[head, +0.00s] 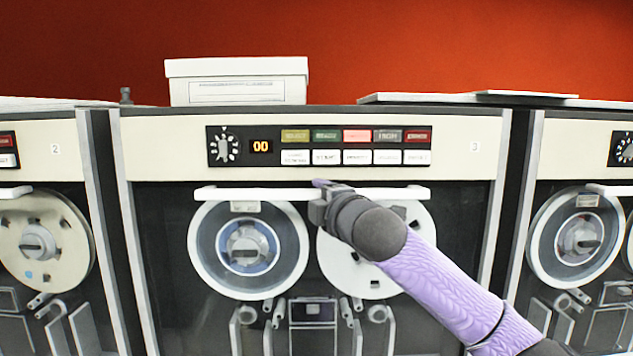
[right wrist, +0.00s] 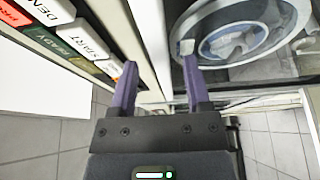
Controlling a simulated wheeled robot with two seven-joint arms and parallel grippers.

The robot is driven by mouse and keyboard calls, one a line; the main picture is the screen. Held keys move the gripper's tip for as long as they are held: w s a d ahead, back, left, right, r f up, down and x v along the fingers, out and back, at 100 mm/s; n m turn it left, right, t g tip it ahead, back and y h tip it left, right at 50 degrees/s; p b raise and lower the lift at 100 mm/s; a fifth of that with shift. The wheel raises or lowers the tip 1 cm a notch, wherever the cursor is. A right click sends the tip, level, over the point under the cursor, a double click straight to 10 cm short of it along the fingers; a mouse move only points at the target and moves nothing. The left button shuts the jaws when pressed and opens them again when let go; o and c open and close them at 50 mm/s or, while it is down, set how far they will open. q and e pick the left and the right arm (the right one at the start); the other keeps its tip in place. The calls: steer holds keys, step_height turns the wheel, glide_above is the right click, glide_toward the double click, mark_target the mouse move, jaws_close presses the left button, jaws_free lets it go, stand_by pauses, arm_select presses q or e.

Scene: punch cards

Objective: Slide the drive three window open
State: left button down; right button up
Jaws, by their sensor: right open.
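Drive three (head: 475,146) is the middle cabinet in the head view, marked with a small 3 on its cream panel. A long white bar (head: 260,193) runs along the top of its dark glass window (head: 165,240). The window looks closed over two reels. My right gripper (head: 322,184) is at the middle of the bar, its arm coming from the lower right. In the right wrist view, its purple fingers (right wrist: 158,78) are open, with the pale bar (right wrist: 153,40) appearing to run between them. Contact cannot be told. My left gripper is out of view.
Above the bar is a button panel (head: 357,136) with a dial (head: 223,147) and a 00 display. A white box (head: 237,82) stands on the cabinet top. Similar drives flank it on the left (head: 40,240) and right (head: 580,238).

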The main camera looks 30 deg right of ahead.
steer(key=shift+w+d, duration=0.2)
steer(key=shift+w, duration=0.75)
jaws_close()
stand_by(0.7)
